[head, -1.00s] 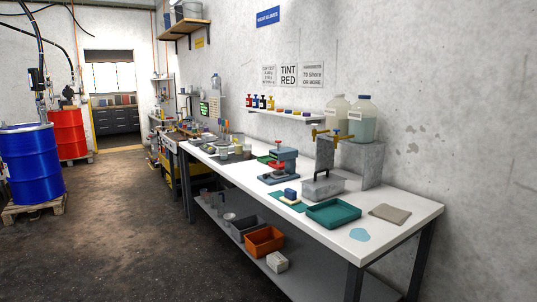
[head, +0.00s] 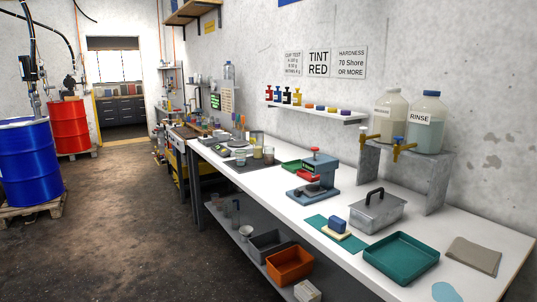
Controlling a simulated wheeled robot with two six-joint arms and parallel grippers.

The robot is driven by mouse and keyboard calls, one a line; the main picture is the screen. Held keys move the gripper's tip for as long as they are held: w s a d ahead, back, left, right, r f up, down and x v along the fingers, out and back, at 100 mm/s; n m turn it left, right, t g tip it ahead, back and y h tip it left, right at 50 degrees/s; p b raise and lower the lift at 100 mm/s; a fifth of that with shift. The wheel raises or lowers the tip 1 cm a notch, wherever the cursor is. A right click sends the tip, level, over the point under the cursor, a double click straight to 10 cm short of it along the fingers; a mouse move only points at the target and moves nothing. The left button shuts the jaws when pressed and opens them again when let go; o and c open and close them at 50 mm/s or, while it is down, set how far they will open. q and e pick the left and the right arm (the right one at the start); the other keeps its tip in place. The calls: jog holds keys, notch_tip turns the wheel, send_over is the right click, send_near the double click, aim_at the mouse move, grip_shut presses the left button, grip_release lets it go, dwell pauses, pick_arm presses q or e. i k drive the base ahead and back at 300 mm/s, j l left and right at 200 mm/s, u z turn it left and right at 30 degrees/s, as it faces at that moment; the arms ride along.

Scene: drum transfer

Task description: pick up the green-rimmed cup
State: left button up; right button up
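Several small cups stand on the far part of the white bench. A pale cup (head: 240,158) stands on a dark mat or scale, with a yellowish cup (head: 268,155) to its right. They are too small for me to tell whether any has a green rim. A whitish cup (head: 246,231) sits on the lower shelf; its rim colour is unclear too. Neither of my grippers is in view.
The white bench (head: 296,212) runs along the right wall. On it are a blue-grey press (head: 318,178), a metal box (head: 377,213) and a teal tray (head: 401,259). Blue drum (head: 27,165) and red drum (head: 69,128) stand left. The floor (head: 125,215) between is clear.

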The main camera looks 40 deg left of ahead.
aim_at(241, 154)
jog(key=i+j, duration=0.15)
jog(key=j, duration=0.2)
jog(key=i+j+z, duration=0.1)
jog(key=j, duration=0.3)
jog(key=i+j, duration=0.15)
jog(key=j, duration=0.2)
jog(key=i+j, duration=0.15)
jog(key=j, duration=0.25)
jog(key=i+j+z, duration=0.1)
jog(key=j, duration=0.25)
jog(key=i+j, duration=0.1)
jog(key=j, duration=0.3)
